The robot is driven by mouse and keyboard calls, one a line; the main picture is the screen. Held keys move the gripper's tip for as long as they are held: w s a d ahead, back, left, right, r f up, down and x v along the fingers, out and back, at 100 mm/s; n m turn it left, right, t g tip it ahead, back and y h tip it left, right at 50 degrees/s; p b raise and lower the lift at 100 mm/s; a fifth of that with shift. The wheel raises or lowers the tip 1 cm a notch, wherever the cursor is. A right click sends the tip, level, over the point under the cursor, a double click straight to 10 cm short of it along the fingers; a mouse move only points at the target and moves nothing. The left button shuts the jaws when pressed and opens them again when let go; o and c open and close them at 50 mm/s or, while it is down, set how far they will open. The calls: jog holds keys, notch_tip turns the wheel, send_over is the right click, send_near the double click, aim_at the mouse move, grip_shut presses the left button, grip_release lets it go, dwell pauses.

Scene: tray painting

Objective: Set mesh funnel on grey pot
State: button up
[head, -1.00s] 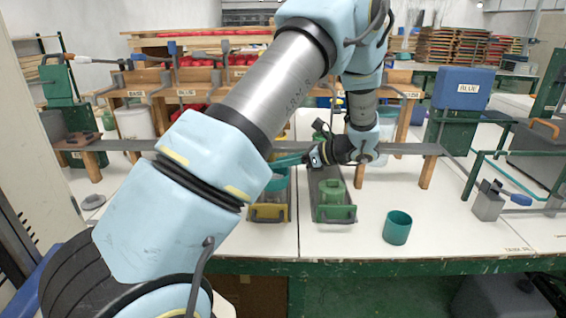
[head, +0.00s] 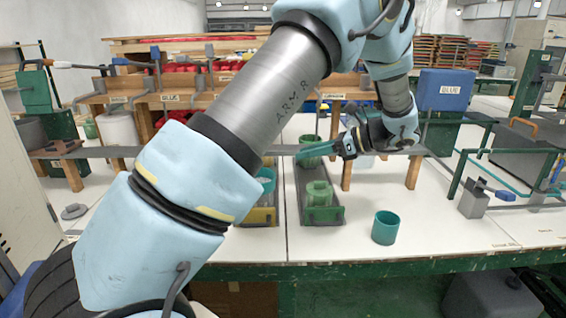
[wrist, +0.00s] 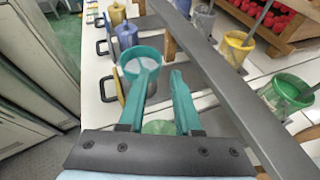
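A round teal-rimmed piece (wrist: 140,54) with a pale inside, which looks like the mesh funnel, is in the wrist view, partly behind my left finger. In the head view its teal ring (head: 267,174) sits low at the yellow-fronted tray, partly hidden by my arm. My gripper (wrist: 163,68) has teal fingers apart with nothing between them. In the head view my gripper (head: 298,156) is above the green-fronted tray, right of the teal ring. A grey pot (wrist: 203,20) with a handle in it shows at the top of the wrist view.
A teal cup (head: 385,228) stands alone at the right of the trays. A green pot (head: 319,193) is in the green-fronted tray (head: 323,215). A grey bar (head: 280,149) on wooden posts spans the table behind. White table is clear around the teal cup.

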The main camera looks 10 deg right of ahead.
jog(key=s+a+f+n+g+h, duration=0.1)
jog(key=a+n+g, duration=0.1)
jog(key=a, duration=0.3)
jog(key=s+a+f+n+g+h, duration=0.1)
jog(key=a+n+g, duration=0.1)
jog(key=a, duration=0.3)
jog(key=s+a+f+n+g+h, duration=0.1)
jog(key=a+n+g+h, duration=0.1)
jog(key=a, duration=0.3)
jog(key=shift+a+f+n, duration=0.25)
jog(key=shift+a+n, duration=0.05)
jog(key=shift+n, duration=0.6)
jog(key=s+a+f+n+h, duration=0.1)
jog(key=s+a+n+h, duration=0.6)
jog(key=n, duration=0.9)
jog(key=s+a, duration=0.2)
jog(key=a, duration=0.2)
jog(key=shift+s+a+t+h, duration=0.2)
jog(key=shift+a+t+h, duration=0.1)
jog(key=shift+a+h, duration=0.1)
jog(key=shift+r, duration=0.15)
notch_tip(320, 180, up, 3)
jog(key=p, duration=0.3)
jog(key=shift+f, duration=0.2)
